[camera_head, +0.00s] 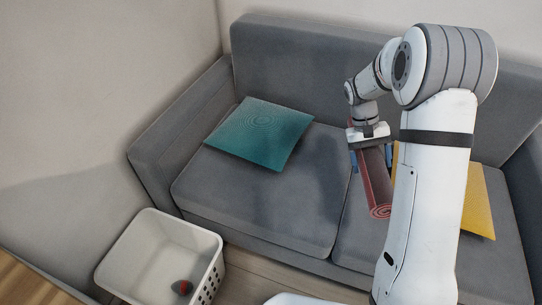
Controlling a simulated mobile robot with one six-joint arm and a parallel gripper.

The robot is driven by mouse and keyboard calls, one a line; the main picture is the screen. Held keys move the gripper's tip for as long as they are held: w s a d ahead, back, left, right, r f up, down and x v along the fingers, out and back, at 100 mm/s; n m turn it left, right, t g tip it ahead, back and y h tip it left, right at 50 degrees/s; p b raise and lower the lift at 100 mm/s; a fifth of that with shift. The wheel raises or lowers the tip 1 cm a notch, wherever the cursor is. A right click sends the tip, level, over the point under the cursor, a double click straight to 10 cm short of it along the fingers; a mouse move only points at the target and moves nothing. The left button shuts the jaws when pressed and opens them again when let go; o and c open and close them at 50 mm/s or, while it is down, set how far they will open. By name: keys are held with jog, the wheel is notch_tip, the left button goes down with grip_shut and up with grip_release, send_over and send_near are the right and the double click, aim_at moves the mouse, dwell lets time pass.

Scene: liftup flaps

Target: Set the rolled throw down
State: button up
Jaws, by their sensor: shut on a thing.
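The rolled throw (377,181) is dark red, with a spiral end facing the camera. Blue parts show on both sides of the roll. I cannot tell whether the throw touches the seat or hangs just above it. My arm hides part of the area to its right.
A grey sofa (262,196) has a teal cushion (262,132) on its left seat and a yellow cushion (478,203) on its right. A white basket (149,248) with a small dark red thing (182,287) inside stands at the front left. The front left seat is clear.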

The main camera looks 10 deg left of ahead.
jog(key=s+a+f+n+t+h+b, duration=0.1)
jog(key=s+a+f+n+t+b, duration=0.15)
jog(key=a+n, duration=0.6)
jog(key=s+a+f+n+t+b, duration=0.1)
jog(key=s+a+f+n+t, duration=0.3)
jog(key=a, duration=0.8)
jog(key=shift+n, duration=0.75)
jog(key=shift+a+f+b, duration=0.2)
jog(key=shift+f+b, duration=0.8)
jog(key=shift+f, duration=1.3)
jog(key=shift+a+f+b, duration=0.2)
jog(key=shift+f+b, duration=0.75)
jog(key=shift+f, duration=1.3)
jog(key=shift+f, duration=0.1)
jog(key=o, duration=1.3)
jog(key=shift+s, duration=0.1)
